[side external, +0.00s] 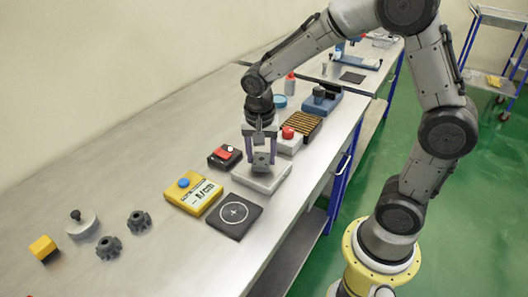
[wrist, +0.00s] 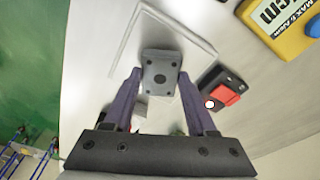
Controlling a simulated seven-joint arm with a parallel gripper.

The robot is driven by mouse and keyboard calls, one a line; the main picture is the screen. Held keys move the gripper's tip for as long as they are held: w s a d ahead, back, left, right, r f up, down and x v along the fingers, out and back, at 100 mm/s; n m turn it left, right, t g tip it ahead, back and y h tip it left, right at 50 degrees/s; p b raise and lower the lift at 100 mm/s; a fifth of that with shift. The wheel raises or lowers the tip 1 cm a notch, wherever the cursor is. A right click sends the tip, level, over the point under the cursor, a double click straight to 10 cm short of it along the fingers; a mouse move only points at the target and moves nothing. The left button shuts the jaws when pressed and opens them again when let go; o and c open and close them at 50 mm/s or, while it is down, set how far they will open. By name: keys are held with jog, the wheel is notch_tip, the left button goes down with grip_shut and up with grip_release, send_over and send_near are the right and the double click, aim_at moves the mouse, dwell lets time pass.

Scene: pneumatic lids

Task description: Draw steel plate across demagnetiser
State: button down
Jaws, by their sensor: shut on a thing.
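My gripper (side external: 262,154) is shut on a small dark grey steel plate (side external: 262,160) with several holes in its face. In the wrist view the plate (wrist: 160,72) shows between the two purple-grey fingers. The plate is over a pale flat block (side external: 260,181), which I take to be the demagnetiser. The block's pale top and edge also show behind the plate in the wrist view (wrist: 150,28). I cannot tell whether the plate touches the block or hangs just above it.
A yellow meter box (side external: 193,193) and a black pad with a ring and cross (side external: 233,215) lie in front. A black box with a red switch (side external: 225,157) is left of the block; a red-knobbed box (side external: 289,141) stands behind. Bare bench (side external: 150,190) lies left.

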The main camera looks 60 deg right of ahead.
jog(key=shift+a, duration=3.75)
jog(key=shift+a+r, duration=0.75)
jog(key=shift+r, duration=2.15)
jog(key=shift+r, duration=0.15)
